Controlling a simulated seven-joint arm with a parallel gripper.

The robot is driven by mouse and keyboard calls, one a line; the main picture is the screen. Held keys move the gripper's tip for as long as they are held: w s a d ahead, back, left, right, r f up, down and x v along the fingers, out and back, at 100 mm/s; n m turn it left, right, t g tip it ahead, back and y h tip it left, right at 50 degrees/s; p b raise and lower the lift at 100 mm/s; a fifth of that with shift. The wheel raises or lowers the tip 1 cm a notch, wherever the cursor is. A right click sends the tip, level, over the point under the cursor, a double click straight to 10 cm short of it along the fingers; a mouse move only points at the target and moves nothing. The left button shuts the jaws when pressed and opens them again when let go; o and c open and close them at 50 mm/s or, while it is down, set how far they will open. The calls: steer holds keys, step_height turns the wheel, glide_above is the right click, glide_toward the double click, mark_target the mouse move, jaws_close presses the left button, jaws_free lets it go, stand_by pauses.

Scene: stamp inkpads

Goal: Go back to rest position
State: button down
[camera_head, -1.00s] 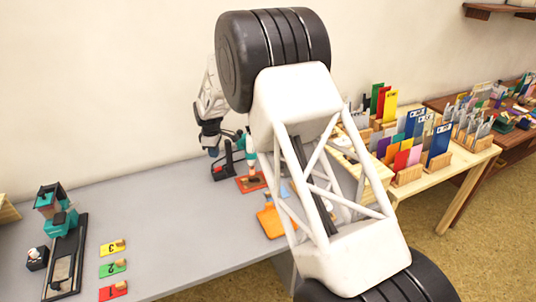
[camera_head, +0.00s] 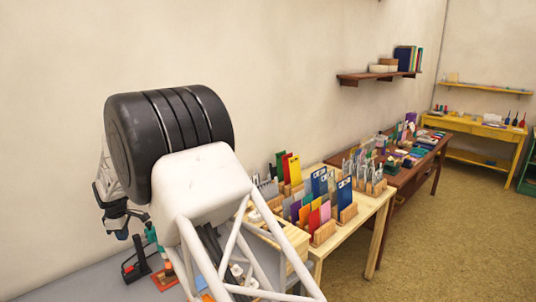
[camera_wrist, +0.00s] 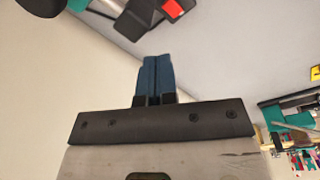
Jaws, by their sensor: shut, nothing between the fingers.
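My gripper shows in the wrist view (camera_wrist: 156,62) with its two blue fingers pressed together and nothing between them. In the head view my gripper (camera_head: 122,235) is at the left, above the grey table (camera_head: 75,282), partly behind my own arm. A black and red device (camera_head: 135,263) stands on the table just right of and below it. An orange-red inkpad (camera_head: 164,279) lies beside that device, partly hidden by my arm.
A light wooden table (camera_head: 368,222) with holders of coloured cards (camera_head: 318,205) stands to the right. A dark wooden table (camera_head: 412,176), a yellow table (camera_head: 484,139) and a wall shelf (camera_head: 370,76) are farther back. Open floor lies at right.

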steer(key=d+r+m, duration=0.1)
steer(key=d+r, duration=0.3)
steer(key=w+d+r+m, duration=0.1)
steer(key=d+r, duration=0.3)
steer(key=r, duration=0.1)
steer(key=d+r+m+t, duration=0.1)
steer(key=d+r, duration=0.3)
steer(key=d, duration=0.1)
steer(key=shift+w+r, duration=0.15)
steer(key=shift+r, duration=0.05)
steer(key=s+d+r+m, duration=0.35)
steer(key=s+d, duration=0.25)
steer(key=d, duration=0.7)
steer(key=s+d+r+m, duration=0.3)
steer(key=s+d+r, duration=0.2)
steer(key=d, duration=0.8)
steer(key=s+d+r+m, duration=0.35)
steer(key=s+d, duration=0.25)
steer(key=d, duration=0.7)
steer(key=s+d+f+m, duration=0.3)
steer(key=s+d, duration=0.6)
steer(key=s, duration=0.5)
steer(key=s+d+f+m, duration=0.3)
steer(key=s+d, duration=0.6)
steer(key=s, duration=0.4)
steer(key=shift+s+d+m+t+h, duration=0.3)
steer(key=shift+s+m+t, duration=0.1)
steer(key=shift+m, duration=0.2)
